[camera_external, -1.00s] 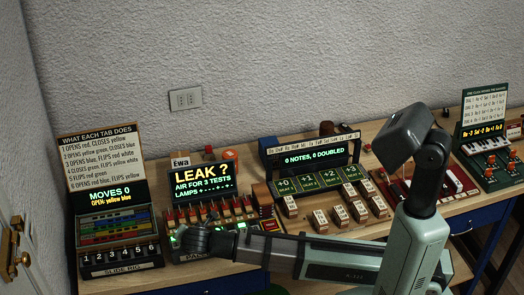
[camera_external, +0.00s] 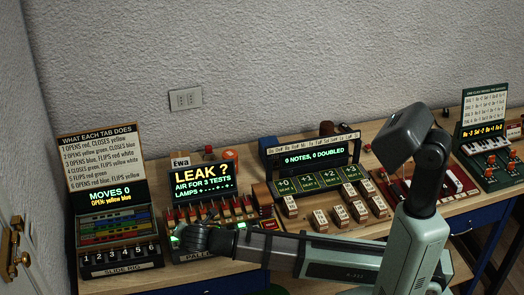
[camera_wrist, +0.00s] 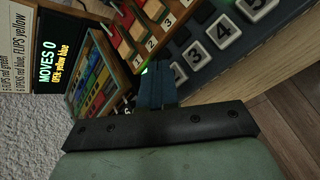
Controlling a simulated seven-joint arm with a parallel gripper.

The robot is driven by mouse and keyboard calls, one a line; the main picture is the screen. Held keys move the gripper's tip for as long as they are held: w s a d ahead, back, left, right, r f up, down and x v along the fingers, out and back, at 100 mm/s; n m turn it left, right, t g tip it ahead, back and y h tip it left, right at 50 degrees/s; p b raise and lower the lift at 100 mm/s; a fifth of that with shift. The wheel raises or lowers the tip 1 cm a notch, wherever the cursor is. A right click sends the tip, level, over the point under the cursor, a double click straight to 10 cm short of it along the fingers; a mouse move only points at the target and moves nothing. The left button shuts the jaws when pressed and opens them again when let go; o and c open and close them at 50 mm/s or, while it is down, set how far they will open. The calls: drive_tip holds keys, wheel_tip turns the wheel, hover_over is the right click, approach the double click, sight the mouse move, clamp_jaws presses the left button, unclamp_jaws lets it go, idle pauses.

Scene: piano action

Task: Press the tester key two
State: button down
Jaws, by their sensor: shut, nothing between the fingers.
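The tester (camera_external: 202,181) stands left of the middle on the bench. Its screen reads "LEAK ?" and "AIR FOR 3 TESTS". Small red-topped tabs stand in a row below the screen, and my gripper (camera_external: 190,237) covers much of the front left. In the wrist view, white numbered keys run along the front panel. Key two (camera_wrist: 180,77) shows beside the fingers and is partly hidden by them. My gripper (camera_wrist: 153,76) is shut and empty, with its tips low at the panel. I cannot tell whether they touch a key. A green glow shows near the tips.
The slide rig (camera_external: 116,240) with its numbered tabs stands close on the left. A board with wooden blocks (camera_external: 322,221) stands to the right, behind my forearm. The bench's front edge (camera_wrist: 250,78) lies close by.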

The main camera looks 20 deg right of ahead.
drive_tip(key=shift+r, duration=2.95)
